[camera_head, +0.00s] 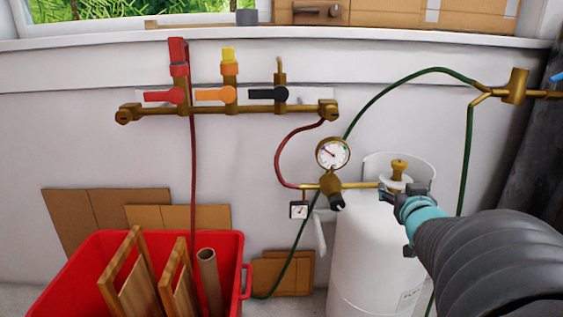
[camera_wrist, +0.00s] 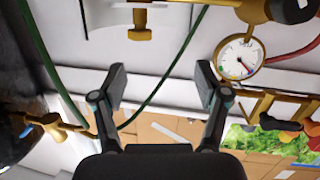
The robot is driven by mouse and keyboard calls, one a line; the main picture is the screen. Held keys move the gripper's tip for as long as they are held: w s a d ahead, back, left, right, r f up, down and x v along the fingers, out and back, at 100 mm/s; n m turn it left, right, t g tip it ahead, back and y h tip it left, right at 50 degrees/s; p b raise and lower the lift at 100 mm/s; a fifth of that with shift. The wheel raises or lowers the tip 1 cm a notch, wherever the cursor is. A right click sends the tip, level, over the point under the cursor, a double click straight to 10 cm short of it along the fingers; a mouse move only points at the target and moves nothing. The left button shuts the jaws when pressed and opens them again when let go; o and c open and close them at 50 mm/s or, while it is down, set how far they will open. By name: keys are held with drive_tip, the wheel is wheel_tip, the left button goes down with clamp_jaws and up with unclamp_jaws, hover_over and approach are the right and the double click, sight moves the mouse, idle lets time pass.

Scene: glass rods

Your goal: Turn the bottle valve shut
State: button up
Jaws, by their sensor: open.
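The bottle valve (camera_head: 399,168) is a brass knob on top of the white gas bottle (camera_head: 370,250), inside its collar. In the wrist view, which looks upside down, the brass knob (camera_wrist: 140,32) is at the top, left of centre. My gripper (camera_head: 402,191) reaches in from the lower right in the head view, close to the bottle's top and just below the knob in the picture. In the wrist view my gripper (camera_wrist: 162,82) has its two fingers spread, with nothing between them. The knob lies beyond the fingertips and is not gripped.
A round pressure gauge (camera_head: 332,153) and brass regulator (camera_head: 330,185) are left of the valve. Green hose (camera_head: 400,80) and red hose (camera_head: 280,155) loop nearby. A wall manifold (camera_head: 230,108) carries several coloured levers. A red crate (camera_head: 80,270) holding wooden frames stands lower left.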

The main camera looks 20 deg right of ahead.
sight(402, 168)
drive_tip(key=s+d+f+t+y, duration=0.1)
drive_tip(key=s+d+t, duration=0.1)
drive_tip(key=d, duration=0.3)
drive_tip(key=x, duration=1.4)
drive_tip(key=shift+w+a+b, duration=0.15)
drive_tip(key=shift+b, duration=0.25)
drive_tip(key=c, duration=1.2)
drive_tip(key=shift+o, duration=0.2)
